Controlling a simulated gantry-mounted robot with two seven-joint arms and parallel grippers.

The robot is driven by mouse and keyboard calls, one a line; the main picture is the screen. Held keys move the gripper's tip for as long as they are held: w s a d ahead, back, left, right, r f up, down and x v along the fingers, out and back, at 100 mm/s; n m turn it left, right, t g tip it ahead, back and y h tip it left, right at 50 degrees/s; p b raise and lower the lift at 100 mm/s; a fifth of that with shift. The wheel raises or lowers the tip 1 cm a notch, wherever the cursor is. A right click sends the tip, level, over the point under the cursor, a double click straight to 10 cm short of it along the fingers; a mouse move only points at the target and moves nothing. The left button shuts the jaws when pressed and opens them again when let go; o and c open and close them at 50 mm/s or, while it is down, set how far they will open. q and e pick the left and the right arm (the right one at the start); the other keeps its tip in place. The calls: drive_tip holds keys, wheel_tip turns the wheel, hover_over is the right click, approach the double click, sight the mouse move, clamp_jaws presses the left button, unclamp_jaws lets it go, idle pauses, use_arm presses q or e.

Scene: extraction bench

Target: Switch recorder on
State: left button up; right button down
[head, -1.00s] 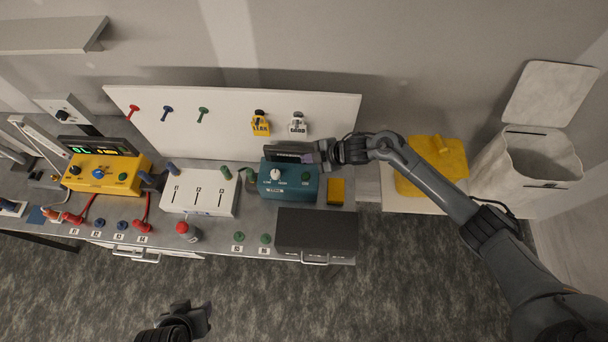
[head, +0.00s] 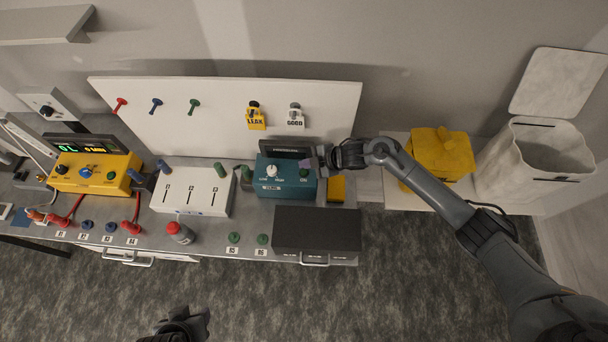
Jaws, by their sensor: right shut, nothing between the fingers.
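A teal box (head: 270,189) with a white knob (head: 272,171), a green button (head: 304,173) and a dark display (head: 289,148) at its back stands on the bench in the head view. I take it for the recorder; its small lettering is too blurred to read fully. My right gripper (head: 311,164) is shut and empty, with its tips just over the right side of this box, close to the green button. I cannot tell whether they touch it. My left gripper (head: 203,316) is low at the bottom edge, away from the bench; its finger opening is unclear.
A yellow unit (head: 70,178) with a lit display and a white three-slot box (head: 215,190) stand to the left. A dark box (head: 340,230) lies in front, a red-topped item (head: 180,233) left of it. A yellow container (head: 437,160) and white bin (head: 550,170) are right.

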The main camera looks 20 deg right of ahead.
sight(304, 173)
drive_tip(key=shift+f+b, duration=0.5)
drive_tip(key=shift+f, duration=0.55)
idle(0.7)
idle(0.6)
drive_tip(key=shift+f, duration=0.15)
drive_tip(key=shift+f+b, duration=0.25)
drive_tip(key=shift+b, duration=0.05)
idle(0.4)
